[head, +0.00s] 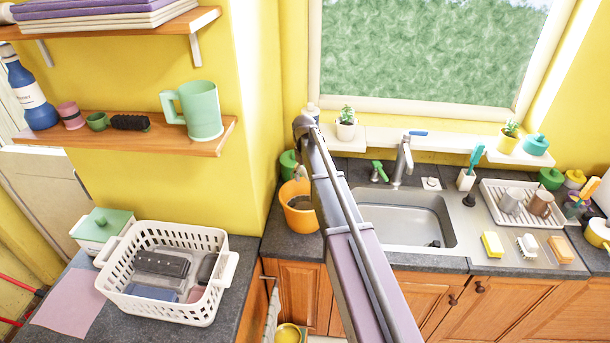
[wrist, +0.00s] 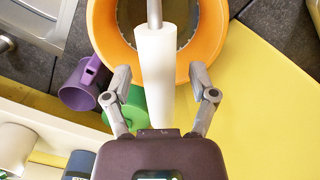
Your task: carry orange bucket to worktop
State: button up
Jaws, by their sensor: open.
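The orange bucket (head: 299,222) stands upright on the dark worktop (head: 285,243), in the corner left of the sink. My arm partly covers its right side in the head view. In the wrist view the bucket (wrist: 218,35) fills the top middle, its round mouth facing the camera. A white cylinder (wrist: 155,65) on a metal rod, which looks like the grip of its handle, lies in front of the mouth. My gripper (wrist: 160,75) is open, one finger on each side of this grip. I cannot make out finger contact.
A purple mug (wrist: 84,84) and a green lidded pot (wrist: 128,106) are close to the bucket. The sink (head: 400,215) is to its right. A white basket (head: 165,270) sits on the left counter. A wall shelf (head: 150,136) juts out above.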

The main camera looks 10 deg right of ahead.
jog(key=shift+r+p, duration=0.4)
jog(key=shift+w+r+p, duration=0.15)
jog(key=shift+r+p, duration=1.6)
jog(key=shift+w+r+p, duration=0.15)
jog(key=shift+r+p, duration=1.55)
jog(key=shift+p, duration=0.05)
jog(key=shift+r, duration=0.15)
